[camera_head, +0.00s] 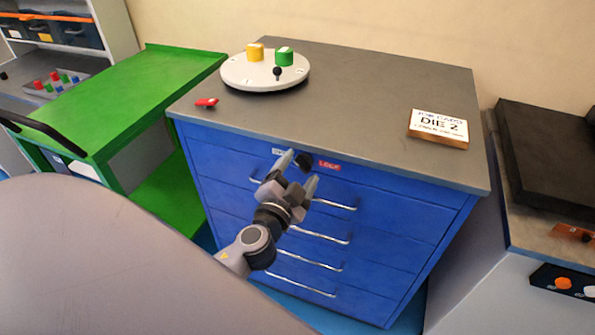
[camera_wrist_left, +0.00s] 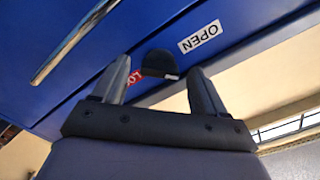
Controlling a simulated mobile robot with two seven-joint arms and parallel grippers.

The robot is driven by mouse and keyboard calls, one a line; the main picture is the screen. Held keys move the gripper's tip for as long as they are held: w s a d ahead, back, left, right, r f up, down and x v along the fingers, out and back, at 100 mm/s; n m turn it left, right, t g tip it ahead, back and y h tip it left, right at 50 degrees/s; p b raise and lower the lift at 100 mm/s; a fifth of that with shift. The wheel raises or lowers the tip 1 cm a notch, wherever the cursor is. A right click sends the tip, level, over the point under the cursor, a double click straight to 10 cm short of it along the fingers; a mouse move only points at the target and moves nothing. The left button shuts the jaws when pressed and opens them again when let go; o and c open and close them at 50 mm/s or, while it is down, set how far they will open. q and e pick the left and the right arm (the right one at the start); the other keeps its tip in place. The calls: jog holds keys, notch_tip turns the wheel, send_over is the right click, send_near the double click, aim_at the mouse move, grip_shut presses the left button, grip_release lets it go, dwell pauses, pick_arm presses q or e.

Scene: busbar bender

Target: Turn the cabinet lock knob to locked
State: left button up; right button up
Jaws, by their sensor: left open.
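The black lock knob (camera_head: 305,162) is on the upper front of the blue cabinet (camera_head: 390,215). A white label (camera_head: 279,152) is left of it and a red LOCK label (camera_head: 329,166) is right of it. My left gripper (camera_head: 298,170) is open in front of the knob. In the left wrist view the knob (camera_wrist_left: 157,65) appears between the spread fingers of the gripper (camera_wrist_left: 158,70), with no visible grip on it. The white OPEN label (camera_wrist_left: 200,37) is clear there; the red label (camera_wrist_left: 125,78) is partly hidden by a finger. My right gripper is not in view.
Silver drawer handles (camera_head: 320,237) stick out below the knob. On the grey top are a white turntable (camera_head: 262,80) with coloured parts, a red piece (camera_head: 206,102) and a DIE 2 card (camera_head: 438,127). A green cart (camera_head: 120,95) stands at left.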

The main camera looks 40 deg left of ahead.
pick_arm(q)
jog(key=c, duration=1.1)
jog(key=shift+o, duration=0.2)
jog(key=shift+m, duration=0.3)
jog(key=m, duration=0.8)
jog(key=shift+p, duration=0.35)
jog(key=m+p, duration=0.1)
jog(key=m, duration=0.4)
jog(key=shift+m+p, duration=0.75)
jog(key=shift+m, duration=1.65)
